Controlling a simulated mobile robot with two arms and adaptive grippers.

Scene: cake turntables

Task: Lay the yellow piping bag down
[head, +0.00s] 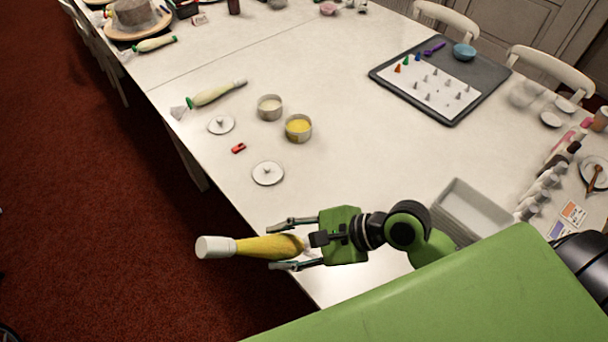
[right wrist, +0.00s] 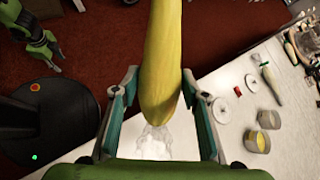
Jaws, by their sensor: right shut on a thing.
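The yellow piping bag (head: 262,246) is between the fingers of my right gripper (head: 277,245), which is shut on it. The bag lies roughly level, its white end pointing left and its clear crumpled end towards my palm. It is held over the table's near left edge, its white end out past the edge. In the right wrist view the bag (right wrist: 162,65) runs up between both fingers. My left gripper (right wrist: 48,55) shows small at the upper left of that view, away from the bag; its finger opening is unclear.
The white table (head: 330,190) has bare room near its left edge. A white disc (head: 268,173), red clip (head: 238,148), yellow-filled tin (head: 299,128) and another piping bag (head: 215,94) lie farther back. A grey bin (head: 470,212) stands right of my arm.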

